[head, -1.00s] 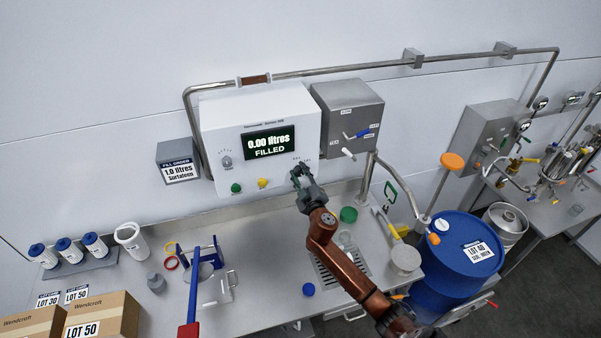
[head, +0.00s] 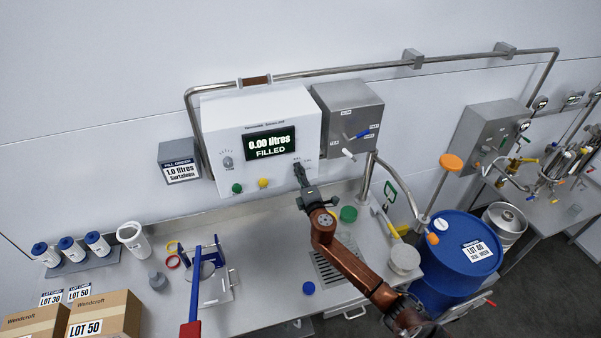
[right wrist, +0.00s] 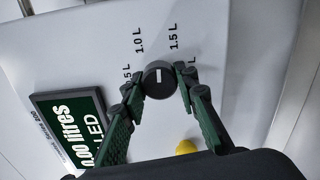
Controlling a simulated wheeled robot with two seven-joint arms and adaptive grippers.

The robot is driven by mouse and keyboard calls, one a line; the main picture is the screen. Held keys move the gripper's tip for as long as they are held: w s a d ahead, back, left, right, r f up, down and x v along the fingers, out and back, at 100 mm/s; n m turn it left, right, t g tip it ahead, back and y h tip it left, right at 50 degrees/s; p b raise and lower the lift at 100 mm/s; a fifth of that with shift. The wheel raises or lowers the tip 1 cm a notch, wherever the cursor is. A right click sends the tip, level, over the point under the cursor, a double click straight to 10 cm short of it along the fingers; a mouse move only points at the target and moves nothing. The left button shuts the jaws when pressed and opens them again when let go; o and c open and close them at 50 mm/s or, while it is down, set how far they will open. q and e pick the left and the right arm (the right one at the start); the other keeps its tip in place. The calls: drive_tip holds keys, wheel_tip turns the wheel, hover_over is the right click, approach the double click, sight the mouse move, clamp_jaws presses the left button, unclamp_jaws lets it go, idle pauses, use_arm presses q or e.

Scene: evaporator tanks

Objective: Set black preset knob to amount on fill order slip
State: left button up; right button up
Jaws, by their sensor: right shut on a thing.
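The fill order slip (head: 181,173) on the wall box at left reads 1.0 litres. The black preset knob (right wrist: 158,79) is on the white panel of the filling machine (head: 225,130). Its white mark points up in the right wrist view, between the 1.0 L and 1.5 L labels. My right gripper (right wrist: 160,84) is shut on the knob, a finger on each side. In the head view the right gripper (head: 300,172) is at the panel's lower right and hides most of the knob. My left gripper is not in view.
The display (head: 269,143) reads 0.00 litres, FILLED. A green button (head: 237,188) and a yellow button (head: 263,183) sit left of the gripper. A grey valve box (head: 347,115) with handles is close on the right. The bench below holds a green cup (head: 348,214) and a blue cap (head: 309,288).

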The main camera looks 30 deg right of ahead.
drive_tip(key=n+p, duration=0.1)
drive_tip(key=n, duration=0.5)
drive_tip(key=shift+f+n+p, duration=0.15)
drive_tip(key=shift+n+p, duration=0.15)
idle(0.4)
drive_tip(key=o, duration=1.2)
drive_tip(key=shift+s, duration=0.15)
drive_tip(key=v, duration=1.1)
drive_tip(key=shift+s, duration=0.4)
